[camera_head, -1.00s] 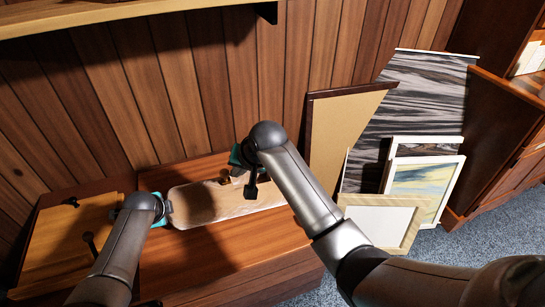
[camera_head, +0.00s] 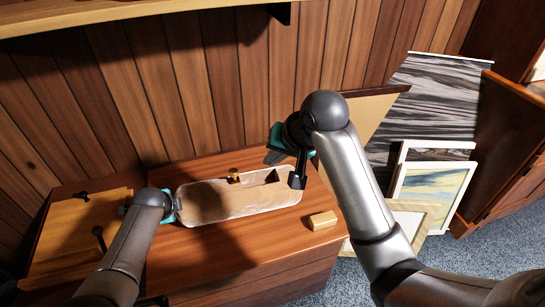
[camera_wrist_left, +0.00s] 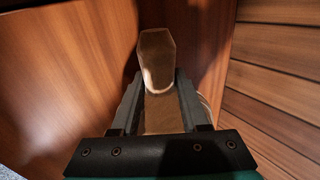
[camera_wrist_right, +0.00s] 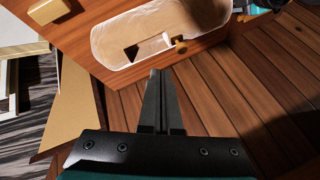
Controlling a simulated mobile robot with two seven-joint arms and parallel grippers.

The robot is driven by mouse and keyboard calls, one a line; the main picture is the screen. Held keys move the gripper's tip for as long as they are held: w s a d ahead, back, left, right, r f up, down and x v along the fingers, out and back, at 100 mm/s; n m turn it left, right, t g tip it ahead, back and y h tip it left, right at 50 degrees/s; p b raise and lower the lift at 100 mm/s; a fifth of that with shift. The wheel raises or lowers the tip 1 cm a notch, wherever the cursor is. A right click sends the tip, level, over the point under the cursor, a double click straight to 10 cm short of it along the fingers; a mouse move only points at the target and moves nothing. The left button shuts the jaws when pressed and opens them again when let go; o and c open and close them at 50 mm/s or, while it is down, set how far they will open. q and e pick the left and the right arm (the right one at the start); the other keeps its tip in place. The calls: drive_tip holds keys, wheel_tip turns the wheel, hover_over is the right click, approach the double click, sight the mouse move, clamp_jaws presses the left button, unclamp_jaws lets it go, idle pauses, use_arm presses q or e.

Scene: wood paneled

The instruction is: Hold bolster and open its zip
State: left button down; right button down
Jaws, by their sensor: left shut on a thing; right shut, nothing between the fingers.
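The bolster (camera_head: 235,203) is a long tan piece with pale edges, lying on the wooden chest top. My left gripper (camera_head: 175,206) is shut on its left end; in the left wrist view the bolster (camera_wrist_left: 156,55) extends from between the fingers. A small brown knob (camera_head: 234,175), perhaps the zip pull, is at its back edge. A dark patch to the knob's right looks like an opening; I cannot tell for sure. My right gripper (camera_head: 276,156) is behind the bolster's right end, shut and empty. The right wrist view shows its fingers together (camera_wrist_right: 160,74), apart from the bolster and knob (camera_wrist_right: 180,45).
A small wooden block (camera_head: 322,220) lies on the chest top at right. A board with dark knobs (camera_head: 75,225) is at left. Framed pictures (camera_head: 432,190) lean beyond the right side. The paneled wall (camera_head: 170,100) stands close behind, with a shelf (camera_head: 110,14) above.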

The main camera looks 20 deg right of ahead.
use_arm(q)
drive_tip(key=shift+s, duration=0.1)
use_arm(e)
drive_tip(key=v, duration=1.2)
idle(0.4)
use_arm(q)
drive_tip(key=shift+c, duration=1.6)
unclamp_jaws()
drive_tip(key=shift+r, duration=0.1)
drive_tip(key=v, duration=1.1)
drive_tip(key=shift+s+r, duration=0.2)
drive_tip(key=shift+r, duration=0.1)
